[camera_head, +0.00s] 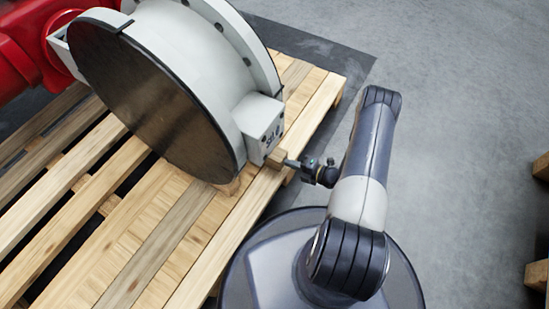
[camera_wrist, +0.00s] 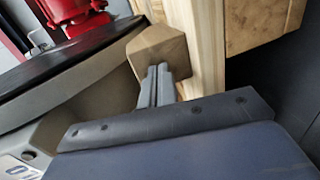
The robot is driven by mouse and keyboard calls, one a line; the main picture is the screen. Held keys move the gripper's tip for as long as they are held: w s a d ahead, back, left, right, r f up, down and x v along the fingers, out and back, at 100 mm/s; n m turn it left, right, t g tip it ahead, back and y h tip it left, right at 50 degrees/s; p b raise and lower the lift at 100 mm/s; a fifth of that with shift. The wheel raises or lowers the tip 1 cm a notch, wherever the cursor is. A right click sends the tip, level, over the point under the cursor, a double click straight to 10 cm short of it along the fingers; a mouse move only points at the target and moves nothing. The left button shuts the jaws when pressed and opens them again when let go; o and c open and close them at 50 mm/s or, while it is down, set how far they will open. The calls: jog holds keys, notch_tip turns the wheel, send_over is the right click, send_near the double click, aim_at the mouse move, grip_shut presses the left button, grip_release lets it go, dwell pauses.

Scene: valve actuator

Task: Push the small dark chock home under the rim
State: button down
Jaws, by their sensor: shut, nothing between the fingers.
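The chock is a small brown wooden block (camera_head: 275,157) at the pallet's right edge, against the foot of the actuator's pale side box (camera_head: 259,122). In the wrist view the chock (camera_wrist: 155,43) sits beside the pale housing and its dark rim (camera_wrist: 70,70). My gripper (camera_head: 288,163) is shut and empty, just right of the chock. In the wrist view its closed fingertips (camera_wrist: 157,69) are at the chock's near face and seem to touch it. The chock's far side, towards the rim, is hidden. The big round actuator (camera_head: 150,95) stands tilted on the pallet.
The slatted wooden pallet (camera_head: 195,245) lies under the actuator, with gaps between slats. Another pale wood piece (camera_head: 230,187) shows under the disc. A red body (camera_head: 25,45) joins the actuator at the upper left.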

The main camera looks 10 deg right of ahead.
aim_at(263, 150)
jog(key=shift+r+b+x, duration=0.4)
jog(key=shift+b+x, duration=0.1)
jog(key=shift+x, duration=1.15)
jog(key=shift+r+b+x, duration=0.35)
jog(key=shift+b+x, duration=0.2)
jog(key=shift+x, duration=1.05)
jog(key=shift+r+b+x, duration=0.4)
jog(key=shift+b+x, duration=0.1)
jog(key=shift+x, duration=1.15)
jog(key=shift+w+a, duration=0.2)
jog(key=f+v, duration=0.2)
jog(key=v, duration=0.7)
jog(key=shift+s+d, duration=0.45)
jog(key=shift+r+x, duration=0.35)
jog(key=shift+x, duration=1.05)
jog(key=shift+r+x, duration=0.3)
jog(key=shift+x, duration=1.15)
jog(key=shift+r+x, duration=0.35)
jog(key=shift+x, duration=1.05)
jog(key=shift+w+a, duration=0.1)
